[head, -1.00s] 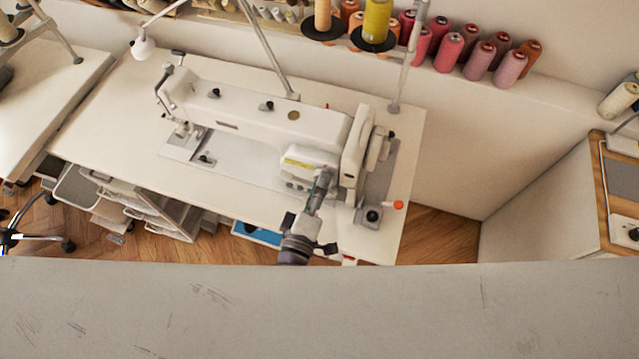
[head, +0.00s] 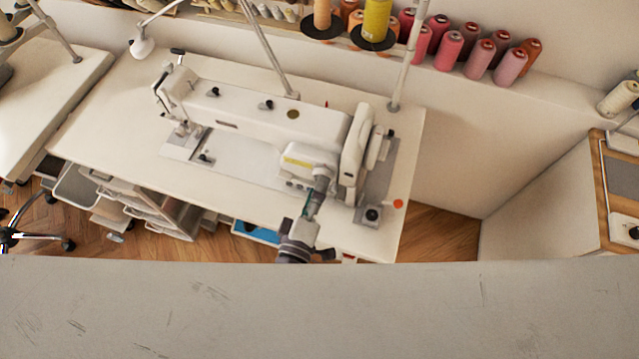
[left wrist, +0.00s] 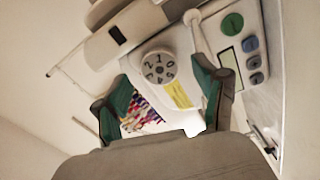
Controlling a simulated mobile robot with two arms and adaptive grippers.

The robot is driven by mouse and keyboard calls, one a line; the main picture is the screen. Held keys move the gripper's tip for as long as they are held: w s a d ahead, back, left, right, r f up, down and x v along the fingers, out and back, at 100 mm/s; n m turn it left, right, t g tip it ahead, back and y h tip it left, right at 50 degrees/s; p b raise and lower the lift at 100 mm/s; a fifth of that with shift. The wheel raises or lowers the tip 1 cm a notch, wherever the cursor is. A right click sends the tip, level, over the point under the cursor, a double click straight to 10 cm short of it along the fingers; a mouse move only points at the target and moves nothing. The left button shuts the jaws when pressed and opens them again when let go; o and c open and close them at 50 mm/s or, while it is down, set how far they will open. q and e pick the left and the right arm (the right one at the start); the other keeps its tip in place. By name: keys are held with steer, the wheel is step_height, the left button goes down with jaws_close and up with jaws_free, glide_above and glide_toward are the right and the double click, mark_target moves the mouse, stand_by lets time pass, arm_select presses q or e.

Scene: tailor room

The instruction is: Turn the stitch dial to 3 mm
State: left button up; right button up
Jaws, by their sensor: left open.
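The stitch dial (left wrist: 159,67) is a round pale knob with dark numerals around its face, on the sewing machine's front in the left wrist view. The numerals 2, 1 and 0 show along its upper side; I cannot tell which setting it marks. My left gripper (left wrist: 163,90) is open, its two green-lined fingers on either side of the dial and seemingly short of it. In the head view the left gripper (head: 321,182) is at the right front of the white sewing machine (head: 270,119) and hides the dial. My right gripper is not in view.
A yellow label (left wrist: 180,95) lies beside the dial. A panel with a green round button and a small screen (left wrist: 231,68) is close to the right finger. The white table (head: 110,120) holds the machine; thread spools (head: 449,51) stand behind it.

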arm_select(q)
steer(key=v, duration=0.6)
steer(key=shift+s, duration=0.35)
steer(key=shift+r, duration=0.1)
